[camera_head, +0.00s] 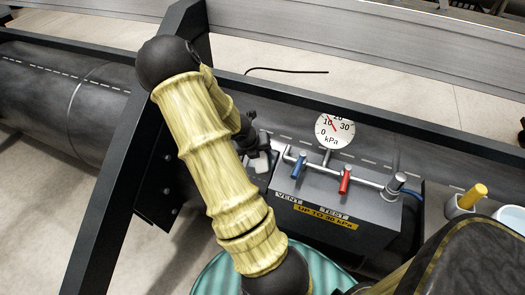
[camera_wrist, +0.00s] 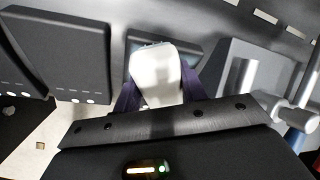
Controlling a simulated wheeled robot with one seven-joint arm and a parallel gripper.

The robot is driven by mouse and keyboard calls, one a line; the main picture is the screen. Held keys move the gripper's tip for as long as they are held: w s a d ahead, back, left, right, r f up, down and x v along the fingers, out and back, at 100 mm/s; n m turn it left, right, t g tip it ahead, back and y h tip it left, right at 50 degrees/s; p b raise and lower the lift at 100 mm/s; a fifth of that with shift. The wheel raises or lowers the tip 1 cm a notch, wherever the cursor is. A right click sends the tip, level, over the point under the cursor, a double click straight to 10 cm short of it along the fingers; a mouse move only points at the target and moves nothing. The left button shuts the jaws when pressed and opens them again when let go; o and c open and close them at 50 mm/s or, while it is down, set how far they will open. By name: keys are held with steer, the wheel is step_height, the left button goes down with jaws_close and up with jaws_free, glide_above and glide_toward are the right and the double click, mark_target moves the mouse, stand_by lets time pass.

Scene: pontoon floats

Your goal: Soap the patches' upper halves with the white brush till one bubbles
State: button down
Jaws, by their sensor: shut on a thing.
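My gripper (camera_wrist: 157,95) is shut on the white brush (camera_wrist: 157,68), its purple fingers on either side of it. In the head view the white brush (camera_head: 258,163) shows small beside the dark wrist, left of the valve box. No bubbles show on the visible patch surfaces. My arm hides much of this area in the head view.
A grey valve box (camera_head: 335,215) with a blue lever (camera_head: 299,166), a red lever (camera_head: 345,178) and a kPa gauge (camera_head: 335,132) stands close to the right. A yellow-handled tool (camera_head: 473,196) stands in a cup further right. A dark frame beam (camera_head: 130,155) crosses at left.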

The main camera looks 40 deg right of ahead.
steer(key=shift+d, duration=0.1)
steer(key=shift+w+r+p, duration=0.15)
steer(key=shift+w+p, duration=0.4)
steer(key=shift+p, duration=0.15)
steer(key=w+p, duration=0.1)
steer(key=w+a+p, duration=0.1)
steer(key=p, duration=0.1)
steer(key=shift+w+a, duration=0.15)
steer(key=shift+w, duration=0.2)
steer(key=shift+w+a+f, duration=0.1)
steer(key=shift+w+f, duration=0.1)
steer(key=shift+s+a+r+p, duration=0.3)
steer(key=shift+a+r, duration=0.25)
steer(key=shift+r, duration=0.25)
steer(key=shift+s+a+r+p, duration=0.2)
steer(key=shift+a+r+p, duration=0.2)
steer(key=shift+a+r, duration=0.3)
steer(key=shift+s+a+r+p, duration=0.25)
steer(key=shift+a+r+p, duration=0.15)
steer(key=shift+r, duration=0.45)
steer(key=shift+a, duration=0.1)
steer(key=shift+s+p+v, duration=0.15)
steer(key=shift+p+v, duration=0.15)
steer(key=shift+v, duration=0.4)
steer(key=shift+s+p+v, duration=0.15)
steer(key=shift+p+v, duration=0.15)
steer(key=shift+v, duration=0.45)
